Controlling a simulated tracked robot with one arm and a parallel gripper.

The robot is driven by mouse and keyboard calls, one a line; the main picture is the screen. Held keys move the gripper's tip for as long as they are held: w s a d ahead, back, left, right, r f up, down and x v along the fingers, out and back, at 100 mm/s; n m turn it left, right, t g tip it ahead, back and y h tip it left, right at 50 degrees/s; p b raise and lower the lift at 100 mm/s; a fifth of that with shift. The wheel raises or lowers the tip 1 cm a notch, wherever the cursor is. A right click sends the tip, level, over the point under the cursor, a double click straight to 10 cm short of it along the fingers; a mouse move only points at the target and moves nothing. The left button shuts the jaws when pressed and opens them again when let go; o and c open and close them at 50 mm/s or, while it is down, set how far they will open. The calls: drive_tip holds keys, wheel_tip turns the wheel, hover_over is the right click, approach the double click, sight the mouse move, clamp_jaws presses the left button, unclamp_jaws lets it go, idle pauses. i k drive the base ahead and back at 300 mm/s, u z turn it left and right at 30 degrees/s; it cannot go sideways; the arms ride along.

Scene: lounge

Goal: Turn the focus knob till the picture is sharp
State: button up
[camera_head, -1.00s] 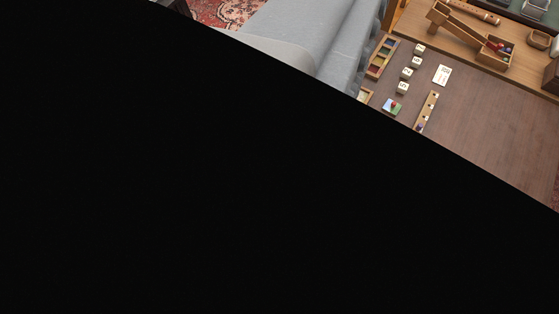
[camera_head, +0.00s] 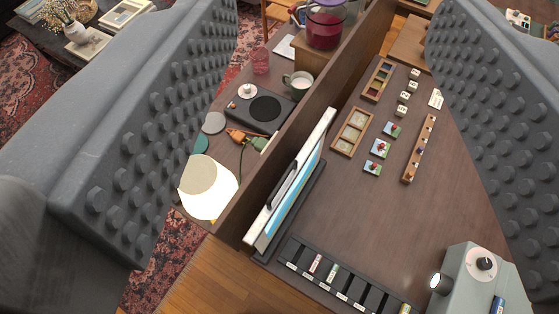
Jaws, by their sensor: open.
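A grey-green projector (camera_head: 462,262) stands at the lower right, cut off by the frame edge. A black knob (camera_head: 485,264) sits on a white round dial on its top. Its lens (camera_head: 436,283) glows on the left side. A white-framed screen (camera_head: 289,185) with a blue picture stands left of it, seen steeply from the side, so I cannot tell how sharp the picture is. My gripper (camera_head: 332,70) is open, its studded grey fingers wide apart at left and right. Nothing is between them that it grips, and it is apart from the knob.
A wooden divider (camera_head: 300,118) runs behind the screen. A slotted black rack (camera_head: 340,282) lies before the screen. Dice, wooden trays (camera_head: 352,131), picture tiles and a pegged strip (camera_head: 418,148) lie beyond. A lit lamp (camera_head: 208,187) stands left. The right-middle tabletop is bare.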

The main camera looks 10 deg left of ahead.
sight(484, 264)
drive_tip(key=z, duration=1.4)
drive_tip(key=i, duration=0.35)
drive_tip(key=z, duration=0.05)
